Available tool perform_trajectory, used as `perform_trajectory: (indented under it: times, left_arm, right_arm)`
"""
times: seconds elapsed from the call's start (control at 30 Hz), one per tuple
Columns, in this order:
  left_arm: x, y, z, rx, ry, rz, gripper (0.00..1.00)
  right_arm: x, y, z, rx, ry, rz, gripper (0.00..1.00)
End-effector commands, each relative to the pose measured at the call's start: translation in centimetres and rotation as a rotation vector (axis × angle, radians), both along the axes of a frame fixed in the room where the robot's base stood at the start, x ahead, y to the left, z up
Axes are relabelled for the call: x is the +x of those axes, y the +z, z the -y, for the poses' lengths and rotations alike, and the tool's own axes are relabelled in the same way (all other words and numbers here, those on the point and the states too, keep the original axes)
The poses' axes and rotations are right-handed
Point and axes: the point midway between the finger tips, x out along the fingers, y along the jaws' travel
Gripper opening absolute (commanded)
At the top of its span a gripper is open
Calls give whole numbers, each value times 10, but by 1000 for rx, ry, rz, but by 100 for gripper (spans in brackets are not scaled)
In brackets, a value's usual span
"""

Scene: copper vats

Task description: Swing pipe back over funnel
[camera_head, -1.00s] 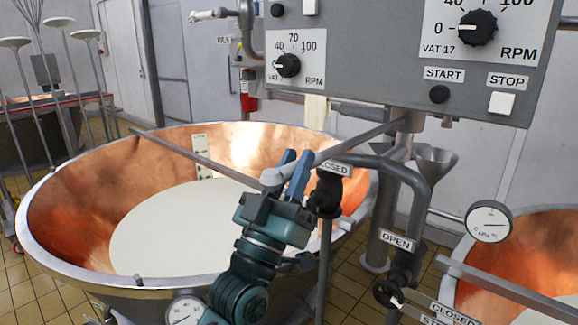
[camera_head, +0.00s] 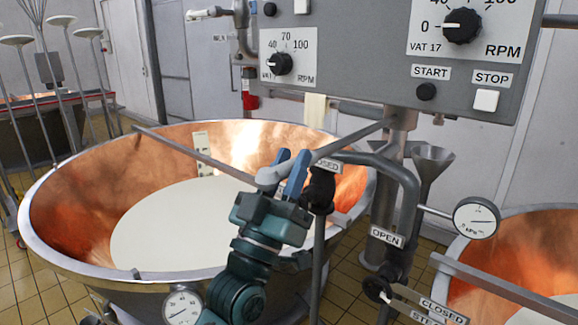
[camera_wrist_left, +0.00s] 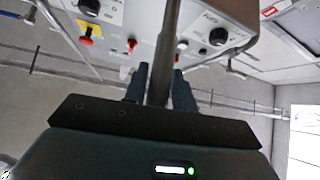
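The grey swing pipe (camera_head: 345,138) runs from a post under the control panel down to the left, its end over the near right part of the copper vat. The grey funnel (camera_head: 432,158) stands on an upright tube right of that post, apart from the pipe. My left gripper (camera_head: 285,172) has its blue fingers on either side of the pipe near its outer end. In the left wrist view the pipe (camera_wrist_left: 163,60) passes between the fingers, which appear closed on it. My right gripper is not in view.
The copper vat (camera_head: 85,180) holds white liquid. A valve with a black handle (camera_head: 320,190) stands just right of my gripper. A control panel (camera_head: 360,50) hangs above the pipe. A gauge (camera_head: 476,217) and a second vat (camera_head: 510,255) are at the right.

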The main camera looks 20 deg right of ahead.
Motion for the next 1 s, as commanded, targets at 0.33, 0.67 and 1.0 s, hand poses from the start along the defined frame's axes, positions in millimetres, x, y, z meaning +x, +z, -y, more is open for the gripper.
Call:
perform_trajectory:
  times: [0.33, 0.67, 1.0]
  left_arm:
    - [0, 0, 0, 0, 1, 1, 43]
    - [-13, -22, -14, 0, 1, 0, 43]
    - [-51, -73, -52, 1, 1, -1, 43]
  right_arm:
    - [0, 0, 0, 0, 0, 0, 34]
    - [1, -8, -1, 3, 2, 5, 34]
    - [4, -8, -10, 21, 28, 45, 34]
